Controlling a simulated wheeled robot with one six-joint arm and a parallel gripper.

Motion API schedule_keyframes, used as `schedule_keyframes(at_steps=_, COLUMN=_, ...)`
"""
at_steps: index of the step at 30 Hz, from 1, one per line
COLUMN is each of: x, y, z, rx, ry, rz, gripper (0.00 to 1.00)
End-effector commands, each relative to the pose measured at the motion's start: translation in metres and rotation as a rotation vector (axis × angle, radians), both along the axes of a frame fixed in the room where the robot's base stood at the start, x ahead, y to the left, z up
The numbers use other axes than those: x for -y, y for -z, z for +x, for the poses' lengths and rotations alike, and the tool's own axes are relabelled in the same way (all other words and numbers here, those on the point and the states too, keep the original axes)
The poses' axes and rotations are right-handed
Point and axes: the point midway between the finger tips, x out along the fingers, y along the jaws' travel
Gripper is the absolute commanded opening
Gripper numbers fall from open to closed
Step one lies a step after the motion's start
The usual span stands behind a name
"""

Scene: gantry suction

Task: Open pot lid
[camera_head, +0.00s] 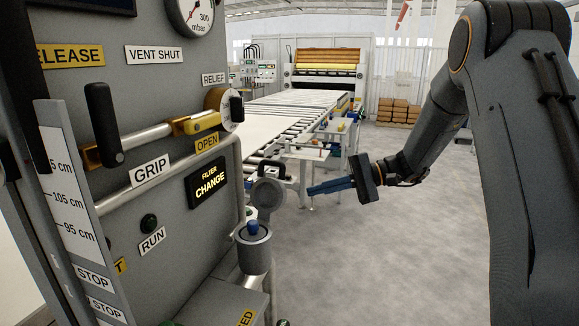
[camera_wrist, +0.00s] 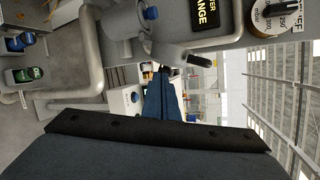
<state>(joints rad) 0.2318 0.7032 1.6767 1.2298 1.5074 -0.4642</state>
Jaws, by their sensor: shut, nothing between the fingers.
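The pot (camera_head: 254,254) is a grey cylinder on the front right of the grey machine panel, with a blue knob-like part (camera_head: 254,229) at its open-looking top. The round grey lid (camera_head: 267,196) stands upright above and behind the pot's top, with a black handle (camera_head: 272,168) on its upper edge. In the wrist view the pot (camera_wrist: 120,22) and the lid (camera_wrist: 170,52) are just beyond my fingertips. My gripper (camera_head: 311,189) has blue fingers, is shut and empty, and points left toward the lid, with a visible gap in the head view.
A pipe curves beside the pot. A roller conveyor (camera_head: 290,110) runs behind.

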Motion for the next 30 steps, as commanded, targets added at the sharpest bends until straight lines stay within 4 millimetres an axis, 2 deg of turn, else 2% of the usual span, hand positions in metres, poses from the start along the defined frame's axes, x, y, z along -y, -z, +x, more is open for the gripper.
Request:
schedule_keyframes(at_steps=1, x=0.008, y=-0.008, z=0.02, rx=0.035, ry=0.018, rz=0.083, gripper=0.0)
schedule_keyframes(at_steps=4, x=0.021, y=-0.029, z=0.044, rx=0.107, ry=0.042, rz=0.212, gripper=0.0)
schedule_keyframes(at_steps=8, x=0.031, y=-0.045, z=0.059, rx=0.164, ry=0.057, rz=0.302, gripper=0.0)
schedule_keyframes(at_steps=11, x=0.029, y=-0.049, z=0.062, rx=0.177, ry=0.061, rz=0.324, gripper=0.0)
schedule_keyframes(at_steps=17, x=0.001, y=-0.053, z=0.064, rx=0.177, ry=0.058, rz=0.324, gripper=0.0)
schedule_keyframes(at_steps=27, x=-0.066, y=-0.057, z=0.07, rx=0.177, ry=0.06, rz=0.322, gripper=0.0)
schedule_keyframes(at_steps=30, x=-0.07, y=-0.06, z=0.059, rx=0.175, ry=0.062, rz=0.322, gripper=0.0)
